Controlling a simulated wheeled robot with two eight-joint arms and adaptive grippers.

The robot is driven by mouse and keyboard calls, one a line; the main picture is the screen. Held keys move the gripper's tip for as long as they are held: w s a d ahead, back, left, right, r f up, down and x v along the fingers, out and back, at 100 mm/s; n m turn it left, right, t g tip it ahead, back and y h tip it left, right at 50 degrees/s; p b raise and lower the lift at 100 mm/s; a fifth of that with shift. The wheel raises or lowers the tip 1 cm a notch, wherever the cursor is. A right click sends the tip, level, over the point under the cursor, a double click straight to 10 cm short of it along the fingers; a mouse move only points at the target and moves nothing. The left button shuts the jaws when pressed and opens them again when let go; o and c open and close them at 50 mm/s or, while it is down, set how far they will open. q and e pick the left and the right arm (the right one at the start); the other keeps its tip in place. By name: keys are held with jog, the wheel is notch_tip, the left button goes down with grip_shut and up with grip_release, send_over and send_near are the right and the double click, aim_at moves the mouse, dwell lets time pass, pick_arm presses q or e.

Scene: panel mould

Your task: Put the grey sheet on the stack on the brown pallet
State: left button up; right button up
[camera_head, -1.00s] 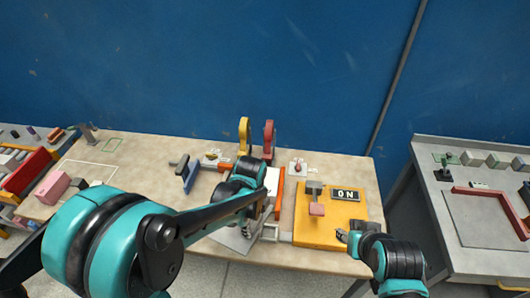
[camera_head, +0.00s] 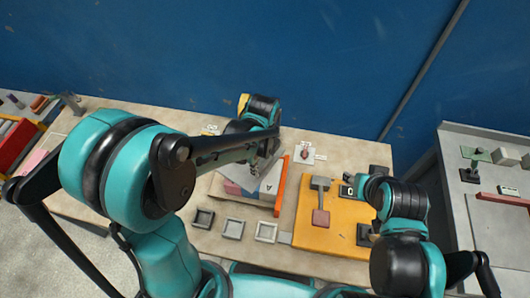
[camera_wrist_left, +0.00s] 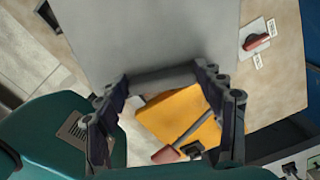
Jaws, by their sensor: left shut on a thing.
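My left gripper (camera_head: 264,158) reaches over the back middle of the table. In the left wrist view it (camera_wrist_left: 170,82) is shut on the near edge of a flat grey sheet (camera_wrist_left: 150,38), which hides much of the table below.
An orange bar (camera_head: 281,186) stands right of the stack. The yellow board (camera_head: 335,215) carries a lever (camera_head: 320,200) and a partly hidden sign. Small square trays (camera_head: 233,228) line the front. A red-knobbed plate (camera_head: 304,153) sits behind; a grey side table (camera_head: 485,215) stands right.

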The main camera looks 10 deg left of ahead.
pick_arm(q)
jog(key=shift+f+b, duration=2.3)
jog(key=shift+f, duration=0.95)
jog(key=shift+f+b, duration=0.6)
jog(key=shift+f, duration=0.05)
jog(key=o, duration=1.5)
jog(key=shift+r, duration=0.1)
